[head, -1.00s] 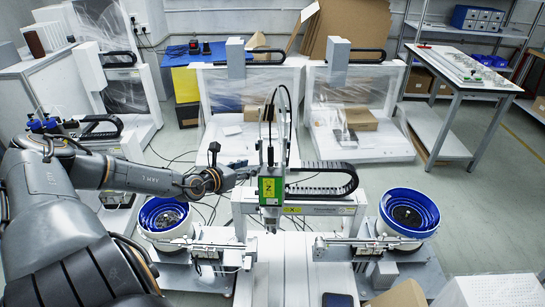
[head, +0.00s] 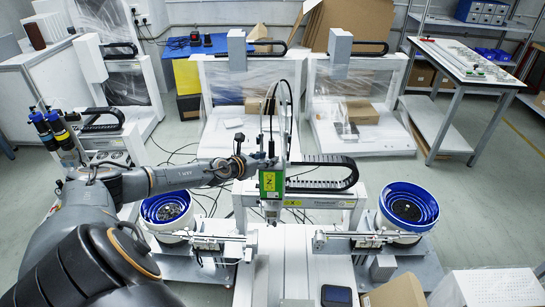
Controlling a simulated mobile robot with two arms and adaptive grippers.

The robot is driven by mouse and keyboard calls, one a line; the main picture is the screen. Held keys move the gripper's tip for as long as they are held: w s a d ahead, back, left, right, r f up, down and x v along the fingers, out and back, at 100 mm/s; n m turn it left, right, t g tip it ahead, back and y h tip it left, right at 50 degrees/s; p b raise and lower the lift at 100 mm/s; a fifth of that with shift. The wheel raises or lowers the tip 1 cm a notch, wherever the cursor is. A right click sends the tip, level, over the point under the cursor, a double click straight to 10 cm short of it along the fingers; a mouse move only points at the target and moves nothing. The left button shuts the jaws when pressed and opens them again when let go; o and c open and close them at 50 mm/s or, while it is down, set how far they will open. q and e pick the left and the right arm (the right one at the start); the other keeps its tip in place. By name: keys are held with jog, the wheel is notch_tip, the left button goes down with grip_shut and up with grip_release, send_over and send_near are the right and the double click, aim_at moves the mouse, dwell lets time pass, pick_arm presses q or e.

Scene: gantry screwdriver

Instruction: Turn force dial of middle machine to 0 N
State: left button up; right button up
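The middle machine (head: 327,200) is a white gantry with a screwdriver unit (head: 270,183) bearing a green label, upright at the picture's centre. My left arm reaches in from the left, and my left gripper (head: 262,161) is at the upper left side of this unit, just above the green label. It looks close to or touching the unit; I cannot tell which. Its fingers are small and dark, so their opening is unclear. The force dial cannot be made out, being too small or hidden by the gripper. My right gripper is not in view.
Blue-rimmed feeder bowls stand left (head: 168,210) and right (head: 408,208) of the machine. A black cable chain (head: 325,175) lies right of the unit. Another machine with black-and-blue screwdrivers (head: 50,130) stands at left. A cardboard box (head: 397,292) and white box (head: 495,289) are front right.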

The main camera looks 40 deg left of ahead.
pick_arm(q)
jog(key=shift+b+x, duration=0.4)
jog(key=shift+x, duration=1.65)
grip_shut()
